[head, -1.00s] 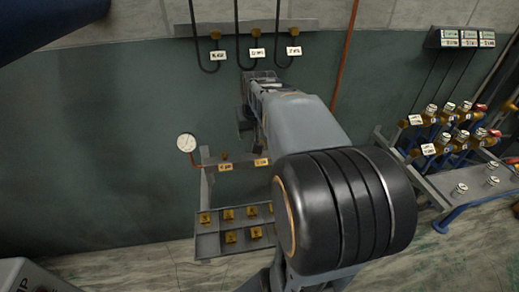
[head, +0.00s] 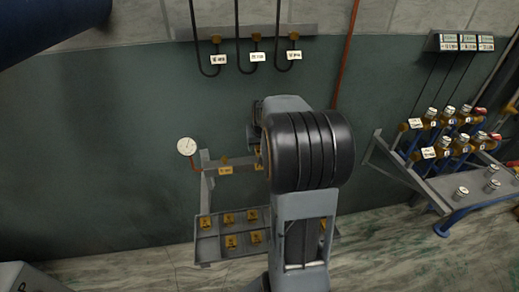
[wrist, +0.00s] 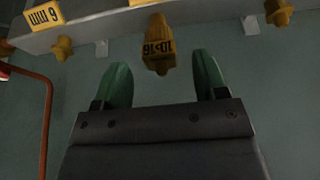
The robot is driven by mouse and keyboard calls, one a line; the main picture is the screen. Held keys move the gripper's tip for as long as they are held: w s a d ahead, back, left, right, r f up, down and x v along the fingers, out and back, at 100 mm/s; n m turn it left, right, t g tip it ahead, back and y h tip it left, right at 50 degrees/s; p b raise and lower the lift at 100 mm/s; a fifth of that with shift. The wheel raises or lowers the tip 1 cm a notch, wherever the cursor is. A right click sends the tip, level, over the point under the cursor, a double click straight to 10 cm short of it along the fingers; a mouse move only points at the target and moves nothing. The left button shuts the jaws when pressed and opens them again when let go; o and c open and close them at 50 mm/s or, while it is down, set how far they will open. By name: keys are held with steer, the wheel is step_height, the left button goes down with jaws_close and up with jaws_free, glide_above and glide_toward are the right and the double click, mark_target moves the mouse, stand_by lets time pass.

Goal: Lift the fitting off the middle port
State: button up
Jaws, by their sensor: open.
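In the wrist view a brass fitting (wrist: 158,50) with a dark-marked face is at the middle port of a grey rail (wrist: 110,32). My gripper (wrist: 160,78) is open, its green fingertips on either side of the fitting's near end with gaps on both sides. The fingers do not visibly touch it. In the head view the rail (head: 236,166) is at the wall, and my arm hides its right part, the middle fitting and most of my gripper.
Brass ports flank the fitting at left (wrist: 63,48) and right (wrist: 279,12). A red-brown pipe (wrist: 42,100) runs at the left. A pressure gauge (head: 187,146) is left of the rail. A tray (head: 208,250) of brass fittings is below. Labelled hoses (head: 238,40) hang above.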

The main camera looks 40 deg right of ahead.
mark_target(260, 147)
steer(key=shift+x, duration=1.65)
steer(key=shift+c, duration=0.2)
steer(key=c, duration=1)
